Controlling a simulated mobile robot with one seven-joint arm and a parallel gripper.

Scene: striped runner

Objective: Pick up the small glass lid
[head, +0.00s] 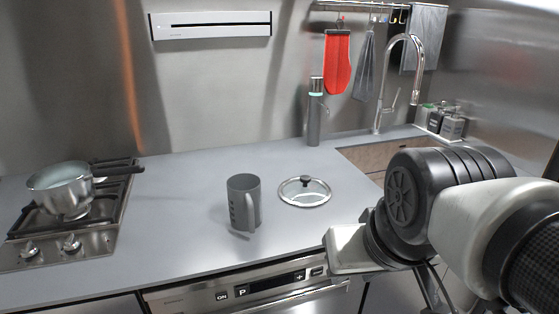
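The small glass lid (304,192) lies flat on the grey countertop, right of the middle in the head view. It is round and clear with a metal rim and a dark knob on top, knob up. My arm reaches in from the right, and my gripper (347,249) shows as a light-coloured part near the counter's front edge, in front of and to the right of the lid, apart from it. Its fingers cannot be made out, so I cannot see whether it is open or shut.
A pot (62,187) sits on the gas hob (75,240) at far left. A tall grey bottle (314,115) stands behind the lid. The sink and tap (381,100) are back right. Counter (170,220) between hob and mug is clear.

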